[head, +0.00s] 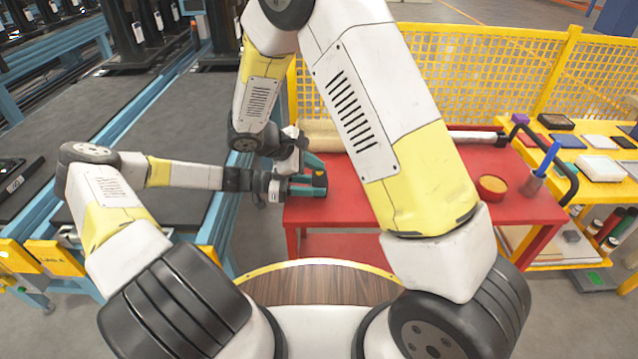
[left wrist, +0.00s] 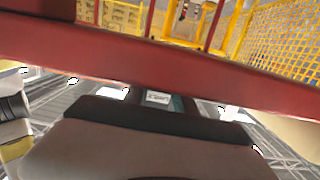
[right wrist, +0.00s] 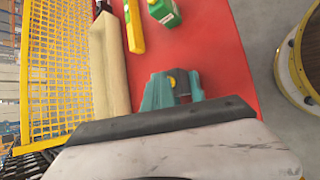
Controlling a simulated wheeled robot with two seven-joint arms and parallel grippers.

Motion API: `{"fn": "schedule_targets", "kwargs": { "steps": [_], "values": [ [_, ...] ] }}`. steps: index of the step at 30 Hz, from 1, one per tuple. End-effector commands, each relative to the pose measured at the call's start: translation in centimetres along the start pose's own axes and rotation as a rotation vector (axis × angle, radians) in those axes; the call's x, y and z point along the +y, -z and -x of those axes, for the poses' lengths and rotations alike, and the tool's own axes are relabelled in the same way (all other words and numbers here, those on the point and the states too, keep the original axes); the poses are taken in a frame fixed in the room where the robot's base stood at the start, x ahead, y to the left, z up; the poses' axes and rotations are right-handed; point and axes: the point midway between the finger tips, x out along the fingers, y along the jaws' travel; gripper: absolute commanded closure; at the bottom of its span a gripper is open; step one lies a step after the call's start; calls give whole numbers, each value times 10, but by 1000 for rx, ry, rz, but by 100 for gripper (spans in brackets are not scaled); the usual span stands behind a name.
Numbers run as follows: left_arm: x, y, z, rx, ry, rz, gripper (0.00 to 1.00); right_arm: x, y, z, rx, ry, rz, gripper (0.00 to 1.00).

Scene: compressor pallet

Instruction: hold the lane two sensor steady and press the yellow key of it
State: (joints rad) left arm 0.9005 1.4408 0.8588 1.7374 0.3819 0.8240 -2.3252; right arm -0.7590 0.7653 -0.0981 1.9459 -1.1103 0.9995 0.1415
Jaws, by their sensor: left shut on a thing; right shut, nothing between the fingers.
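The teal and dark hand-held sensor (head: 317,187) is at the left end of the red table, in the middle of the head view. My left gripper (head: 276,188) is shut on it from the left. In the left wrist view only a bit of the sensor (left wrist: 157,97), with a pale label, shows past my gripper. My right gripper (head: 303,155) is shut and empty, just above the sensor. In the right wrist view the sensor (right wrist: 158,92) lies just beyond my gripper, and its round yellow key (right wrist: 172,82) shows. Contact between fingertips and key is hidden.
The red table (head: 345,215) also bears a beige roll (right wrist: 108,65), a yellow bar (right wrist: 134,27) and a green device (right wrist: 163,12). A yellow mesh fence (head: 480,70) is behind; a conveyor (head: 120,120) is at left.

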Motion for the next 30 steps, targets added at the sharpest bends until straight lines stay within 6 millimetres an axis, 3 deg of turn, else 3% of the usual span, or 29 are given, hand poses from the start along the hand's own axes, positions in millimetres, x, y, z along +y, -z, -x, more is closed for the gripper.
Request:
{"fn": "schedule_targets", "kwargs": {
  "steps": [30],
  "values": [
    [0,0,0,1,0,0,90,8,-8,12,0,0,0,100]
  ]
}}
